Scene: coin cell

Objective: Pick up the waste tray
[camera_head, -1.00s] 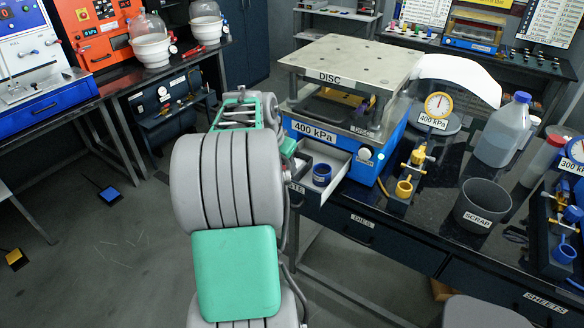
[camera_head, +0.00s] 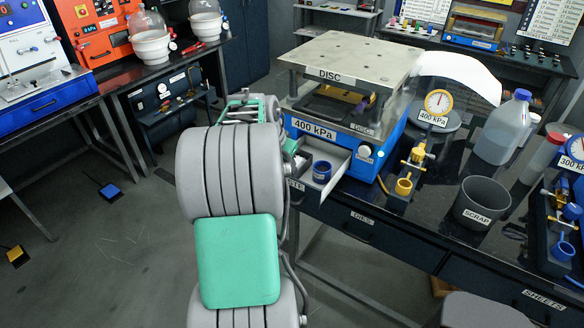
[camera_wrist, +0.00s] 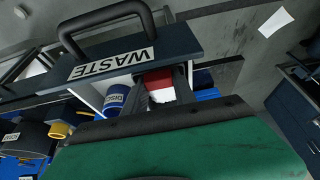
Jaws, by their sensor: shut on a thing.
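The open drawer labelled WASTE (camera_wrist: 112,64) has a dark front with a black bar handle (camera_wrist: 110,22) in the wrist view. In the head view my arm hides the fingertips.
A blue DISC cup (camera_head: 322,171) stands in the drawer close beside the fingers; it also shows in the wrist view (camera_wrist: 115,97). The press (camera_head: 345,130) rises behind. A yellow valve fixture (camera_head: 405,183) and a grey scrap bin (camera_head: 482,202) stand to the right.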

